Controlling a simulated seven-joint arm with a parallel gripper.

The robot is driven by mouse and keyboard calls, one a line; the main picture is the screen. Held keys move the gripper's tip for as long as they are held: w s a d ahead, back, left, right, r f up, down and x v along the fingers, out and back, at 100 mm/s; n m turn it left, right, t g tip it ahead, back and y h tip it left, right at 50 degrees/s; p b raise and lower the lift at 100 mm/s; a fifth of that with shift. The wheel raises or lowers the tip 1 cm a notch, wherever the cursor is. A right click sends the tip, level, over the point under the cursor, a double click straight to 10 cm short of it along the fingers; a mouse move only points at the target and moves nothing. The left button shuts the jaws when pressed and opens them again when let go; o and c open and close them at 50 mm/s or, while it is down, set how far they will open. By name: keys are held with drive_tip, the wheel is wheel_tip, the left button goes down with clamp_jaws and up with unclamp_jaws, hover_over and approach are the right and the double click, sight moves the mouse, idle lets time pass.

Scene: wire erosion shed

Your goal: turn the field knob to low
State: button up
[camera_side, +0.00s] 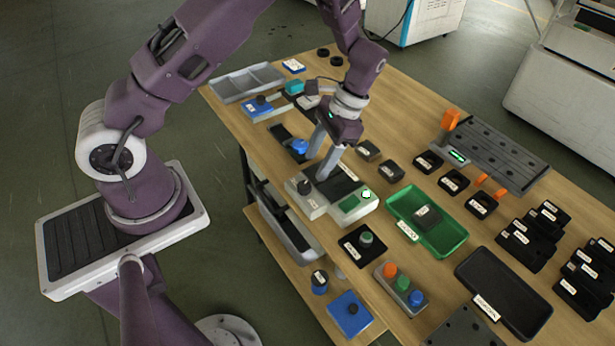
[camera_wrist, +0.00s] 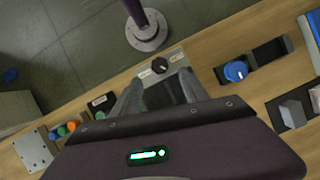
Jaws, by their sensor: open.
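A grey box (camera_side: 311,206) with a black knob (camera_side: 304,187) on its left end stands on the bench; it is probably the field knob, but I cannot read its labels. In the wrist view the knob (camera_wrist: 159,66) lies just ahead of my fingertips (camera_wrist: 160,76), between two white labels, with nothing between the fingers. The knob's pointer setting is too small to tell.
A box with coloured buttons (camera_side: 389,271) and a green tray (camera_side: 459,237) are nearby. The bench's left edge runs close beside the box.

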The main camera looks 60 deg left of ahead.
sight(306, 184)
drive_tip(key=x, duration=0.6)
drive_tip(key=shift+s+f, duration=0.15)
drive_tip(key=shift+f, duration=0.15)
drive_tip(key=shift+c, duration=0.2)
clamp_jaws()
